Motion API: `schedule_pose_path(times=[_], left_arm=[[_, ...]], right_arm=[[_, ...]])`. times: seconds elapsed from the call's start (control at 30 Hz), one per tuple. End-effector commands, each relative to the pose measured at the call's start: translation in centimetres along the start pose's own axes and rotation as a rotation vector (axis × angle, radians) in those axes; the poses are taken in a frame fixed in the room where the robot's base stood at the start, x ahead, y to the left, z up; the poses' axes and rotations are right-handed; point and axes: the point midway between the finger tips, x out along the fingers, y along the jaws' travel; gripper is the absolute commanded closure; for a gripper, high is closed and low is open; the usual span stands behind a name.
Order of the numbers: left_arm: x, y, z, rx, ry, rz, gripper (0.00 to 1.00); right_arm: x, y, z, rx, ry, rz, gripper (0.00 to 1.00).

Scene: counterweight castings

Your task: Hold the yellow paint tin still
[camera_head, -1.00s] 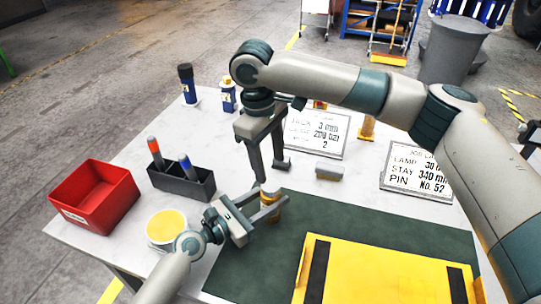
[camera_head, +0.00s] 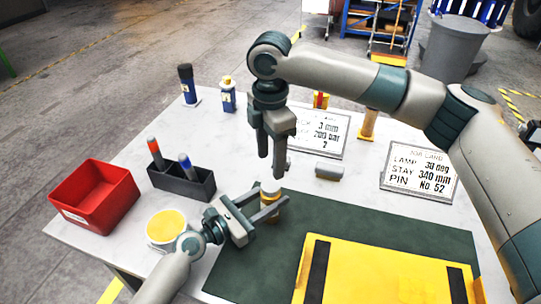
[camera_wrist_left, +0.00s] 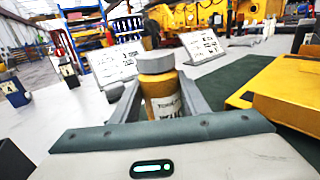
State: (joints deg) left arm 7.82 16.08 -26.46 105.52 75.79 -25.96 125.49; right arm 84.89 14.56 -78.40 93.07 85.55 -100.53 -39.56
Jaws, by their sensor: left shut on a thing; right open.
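The yellow paint tin (camera_head: 271,205) stands upright near the back left edge of the green mat. It has a pale grey lid, and part of its label shows in the left wrist view (camera_wrist_left: 164,104). My left gripper (camera_head: 270,209) is shut on the tin, with one finger on each side of its body. In the left wrist view the fingers (camera_wrist_left: 160,100) flank it. My right gripper (camera_head: 271,168) is open, pointing down just above the lid. I cannot tell whether its fingertips touch the lid.
A yellow plate with black stripes (camera_head: 385,274) lies on the green mat (camera_head: 245,268). A grey cylinder (camera_head: 329,170) and two printed cards (camera_head: 420,173) are behind. A yellow-topped round container (camera_head: 166,226), pen holder (camera_head: 190,187) and red bin (camera_head: 97,196) stand left.

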Motion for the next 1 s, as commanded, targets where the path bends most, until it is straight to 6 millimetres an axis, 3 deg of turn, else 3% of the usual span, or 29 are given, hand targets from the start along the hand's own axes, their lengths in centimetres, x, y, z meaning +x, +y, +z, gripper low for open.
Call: schedule_pose_path(times=[0.47, 1.0], left_arm=[[0.0, 0.0, 0.0, 0.000, 0.000, 0.000, 1.00], [0.0, 0.0, 0.0, 0.000, 0.000, 0.000, 1.00]], right_arm=[[0.8, 0.0, 0.0, 0.003, 0.000, -0.001, 0.48], [6.9, 0.0, 0.0, 0.003, 0.000, -0.001, 0.48]])
